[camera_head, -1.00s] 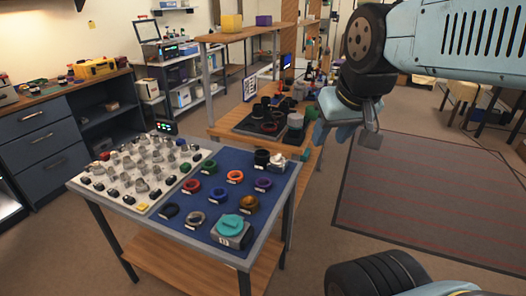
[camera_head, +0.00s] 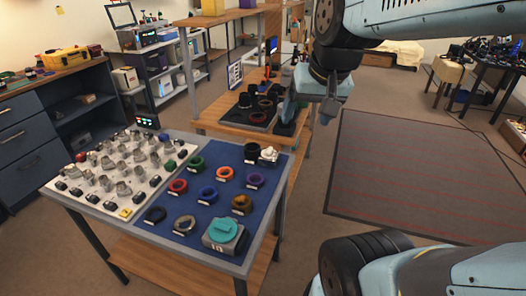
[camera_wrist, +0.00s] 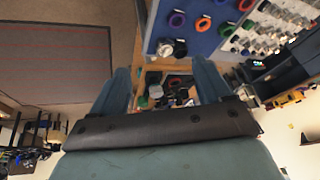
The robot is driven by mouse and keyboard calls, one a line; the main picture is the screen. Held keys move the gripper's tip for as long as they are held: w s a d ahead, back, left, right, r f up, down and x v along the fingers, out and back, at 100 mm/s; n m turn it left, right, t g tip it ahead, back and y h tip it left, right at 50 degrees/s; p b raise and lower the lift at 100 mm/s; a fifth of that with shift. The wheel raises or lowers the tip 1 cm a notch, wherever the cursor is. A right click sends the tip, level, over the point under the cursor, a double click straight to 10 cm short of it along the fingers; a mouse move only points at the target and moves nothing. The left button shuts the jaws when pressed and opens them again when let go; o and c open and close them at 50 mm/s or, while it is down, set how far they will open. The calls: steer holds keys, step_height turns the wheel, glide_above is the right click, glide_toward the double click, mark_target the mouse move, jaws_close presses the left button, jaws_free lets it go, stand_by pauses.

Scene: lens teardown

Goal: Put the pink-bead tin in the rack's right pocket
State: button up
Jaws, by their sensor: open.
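I cannot make out a pink-bead tin or a rack with pockets in either view. My gripper (camera_head: 322,103) hangs in the upper right of the head view, in the air beyond the table with the blue mat. In the wrist view my gripper (camera_wrist: 162,80) shows two blue fingers spread well apart, with nothing seen between them but the distant wooden bench and dark items beyond. The gripper's underside is partly hidden in the head view by its own wrist.
A grey-framed table (camera_head: 172,252) bears a white board (camera_head: 77,187) of small metal parts and a blue mat (camera_head: 185,218) with coloured rings and a teal-topped box (camera_head: 222,232). A wooden bench (camera_head: 212,121) with a dark tray stands behind. A floor mat (camera_head: 425,180) lies clear at right.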

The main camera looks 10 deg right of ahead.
steer(key=o, duration=0.4)
steer(key=w+f+m, duration=0.1)
steer(key=w, duration=0.1)
steer(key=w+f+m+g+y, duration=0.1)
steer(key=w+f+m, duration=0.1)
steer(key=w, duration=0.1)
steer(key=w+f+m, duration=0.1)
steer(key=w, duration=0.1)
steer(key=shift+w+a+f+m+g, duration=0.15)
steer(key=shift+w+m+g, duration=0.15)
steer(key=shift+w, duration=0.05)
steer(key=m+t+y, duration=0.2)
steer(key=m+y, duration=0.4)
steer(key=m, duration=1.2)
glide_toward(271, 153)
steer(key=shift+x, duration=5.35)
